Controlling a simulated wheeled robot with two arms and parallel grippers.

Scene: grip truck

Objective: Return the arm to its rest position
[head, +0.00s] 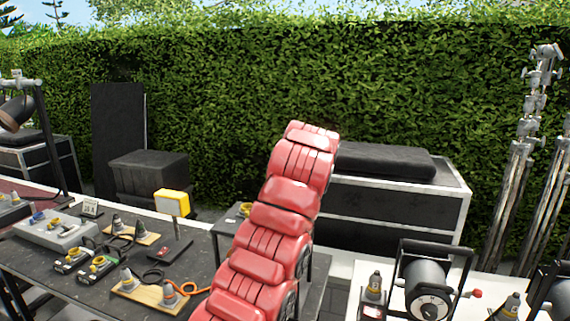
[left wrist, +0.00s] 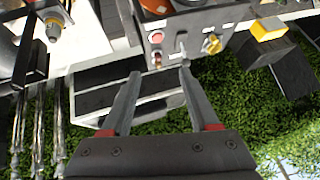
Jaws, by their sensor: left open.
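My red segmented arm (head: 270,230) rises from the bottom centre of the head view, leaning to the right, its upper end in front of the hedge. No gripper shows in the head view. In the left wrist view my left gripper (left wrist: 160,72) is open, with two grey fingers apart and nothing between them. That view is upside down, with the hedge low in the picture. A grey control box (left wrist: 190,35) with a red button and a yellow knob lies beyond the fingertips. My right gripper is not in view.
A dark table (head: 60,262) on the left holds small devices, cone-shaped connectors, cables and a yellow-topped block (head: 172,203). A black-and-white case (head: 400,205) stands behind the arm. A lamp (head: 428,290) and connectors are at the lower right. Metal stands (head: 520,160) rise at far right. A hedge (head: 240,80) closes the back.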

